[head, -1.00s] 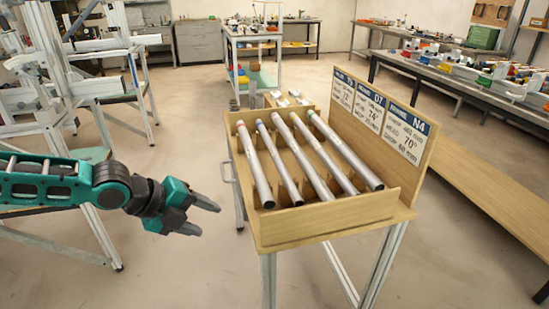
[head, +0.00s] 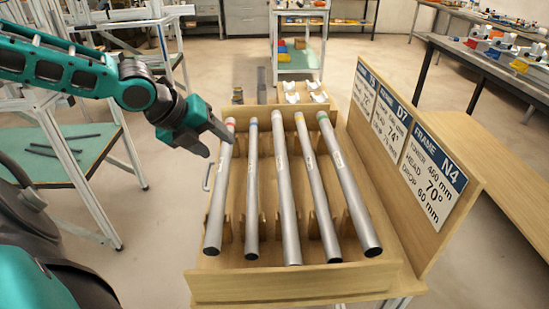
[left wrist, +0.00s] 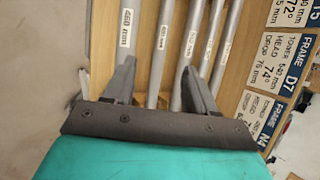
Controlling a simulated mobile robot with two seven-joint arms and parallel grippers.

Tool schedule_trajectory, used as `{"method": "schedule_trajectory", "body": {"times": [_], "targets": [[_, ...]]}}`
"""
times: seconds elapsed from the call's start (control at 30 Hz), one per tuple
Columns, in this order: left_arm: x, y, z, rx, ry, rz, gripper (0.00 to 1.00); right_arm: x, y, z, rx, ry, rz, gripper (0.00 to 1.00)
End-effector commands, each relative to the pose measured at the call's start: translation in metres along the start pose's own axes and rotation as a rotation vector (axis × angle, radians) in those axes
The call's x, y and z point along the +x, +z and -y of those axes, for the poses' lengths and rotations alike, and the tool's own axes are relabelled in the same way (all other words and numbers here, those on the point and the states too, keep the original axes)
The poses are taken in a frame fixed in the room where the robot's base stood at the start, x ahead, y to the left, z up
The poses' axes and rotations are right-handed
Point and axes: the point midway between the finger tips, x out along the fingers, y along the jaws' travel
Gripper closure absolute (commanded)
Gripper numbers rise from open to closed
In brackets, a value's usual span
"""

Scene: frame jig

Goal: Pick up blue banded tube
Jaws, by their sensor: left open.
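Several grey metal tubes lie side by side in a wooden rack. The blue banded tube (head: 252,190) is second from the left, with its blue band at the far end. A red banded tube (head: 219,190) lies to its left. My left gripper (head: 218,143) is open and empty near the far end of the red banded tube, apparently above it. In the left wrist view its open fingers (left wrist: 160,78) spread across several tubes, whose colour bands are out of sight there. My right gripper is not in view.
The rack (head: 270,289) has wooden dividers between tubes. A tall signboard (head: 410,150) with frame labels stands along its right side. White holders (head: 304,90) sit behind the tubes. A green-topped table (head: 75,155) stands at the left.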

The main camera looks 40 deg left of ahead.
Motion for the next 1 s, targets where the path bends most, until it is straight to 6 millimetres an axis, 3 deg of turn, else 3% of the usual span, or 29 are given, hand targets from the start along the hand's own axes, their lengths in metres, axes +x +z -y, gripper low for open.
{"method": "schedule_trajectory", "body": {"times": [0.17, 0.4, 0.73, 1.0], "targets": [[0.015, -0.002, -0.002, 0.001, -0.001, -0.001, 0.44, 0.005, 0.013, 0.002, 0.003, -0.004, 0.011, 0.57], [0.06, -0.003, -0.003, -0.004, -0.002, -0.002, 0.44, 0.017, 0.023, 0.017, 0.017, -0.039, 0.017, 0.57], [0.079, -0.001, 0.0, 0.0, 0.0, 0.0, 0.44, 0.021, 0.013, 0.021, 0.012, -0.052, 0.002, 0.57], [0.102, -0.007, -0.002, 0.0, 0.001, -0.001, 0.44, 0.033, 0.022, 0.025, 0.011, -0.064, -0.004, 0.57]]}}
